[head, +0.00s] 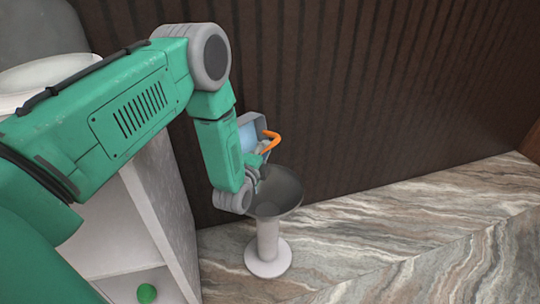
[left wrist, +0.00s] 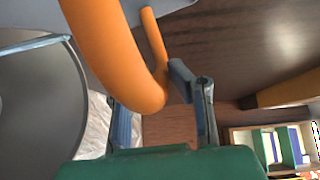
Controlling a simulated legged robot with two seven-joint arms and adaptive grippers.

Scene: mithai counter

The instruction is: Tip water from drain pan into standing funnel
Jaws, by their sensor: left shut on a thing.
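My left gripper (head: 262,163) is shut on the orange handle (head: 270,143) of the grey drain pan (head: 257,119). The handle also looms large in the left wrist view (left wrist: 130,60), between and above my fingers. A pale blue patch, seemingly water, shows inside the pan. My arm hides much of the pan, so I cannot tell its exact tilt. The standing funnel (head: 282,190) has a dark grey bowl on a white stem and round base. It is upright on the floor, just below my gripper and the pan. Its bowl fills the left of the wrist view (left wrist: 35,115). My right gripper is out of view.
A white shelf unit (head: 150,215) stands left of the funnel, with a green round object (head: 147,293) low on it. A dark ribbed wall (head: 380,80) rises behind. The marble-patterned floor (head: 420,250) to the right is clear.

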